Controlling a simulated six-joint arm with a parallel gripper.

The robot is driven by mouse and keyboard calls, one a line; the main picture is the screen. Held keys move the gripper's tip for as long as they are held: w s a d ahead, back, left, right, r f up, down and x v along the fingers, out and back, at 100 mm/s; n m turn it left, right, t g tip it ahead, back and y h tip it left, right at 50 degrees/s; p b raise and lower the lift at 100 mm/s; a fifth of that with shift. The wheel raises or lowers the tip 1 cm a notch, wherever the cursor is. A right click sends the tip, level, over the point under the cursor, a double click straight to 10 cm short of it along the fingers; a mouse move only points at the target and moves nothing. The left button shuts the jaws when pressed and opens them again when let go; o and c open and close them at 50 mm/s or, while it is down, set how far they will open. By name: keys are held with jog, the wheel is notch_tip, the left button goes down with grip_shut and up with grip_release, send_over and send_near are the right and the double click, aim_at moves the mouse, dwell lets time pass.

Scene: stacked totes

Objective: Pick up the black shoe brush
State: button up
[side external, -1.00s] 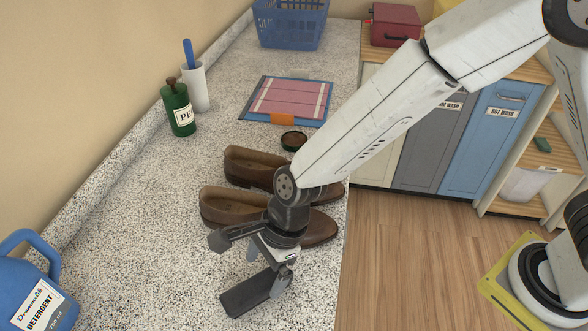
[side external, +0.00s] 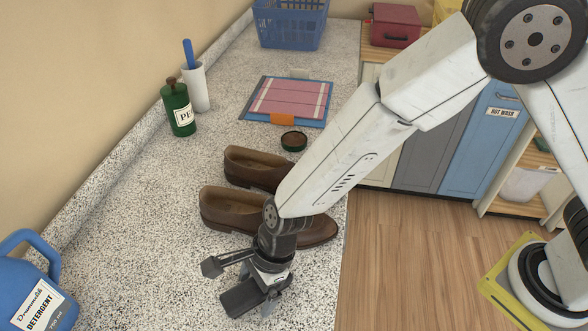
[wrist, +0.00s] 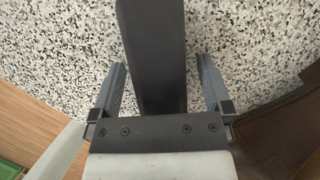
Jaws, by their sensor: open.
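The black shoe brush (side external: 238,299) lies on the speckled counter in front of the brown shoes, partly hidden by my gripper. In the wrist view the brush (wrist: 152,40) is a long dark bar running from the top edge down between my two fingers. My gripper (wrist: 162,66) is open, with a finger on each side of the brush and speckled counter showing in both gaps. In the side view my gripper (side external: 268,290) is low over the right part of the brush. I cannot tell whether the fingertips touch the counter.
Two brown shoes (side external: 226,206) stand just behind my gripper; one shows at the right of the wrist view (wrist: 292,135). A polish tin (side external: 294,141) sits beyond them. A blue detergent jug (side external: 30,285) stands at left. The counter's right edge drops to a wooden floor (side external: 400,270).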

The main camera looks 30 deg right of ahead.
dwell(0.5)
grip_shut()
jog(key=shift+r, duration=0.1)
jog(key=shift+a+r, duration=0.1)
jog(key=shift+r, duration=0.65)
jog(key=s+d+r, duration=0.9)
jog(key=s+r, duration=0.1)
jog(key=r, duration=0.1)
jog(key=shift+s+r, duration=0.15)
jog(key=shift+s, duration=0.15)
jog(key=shift+d, duration=0.1)
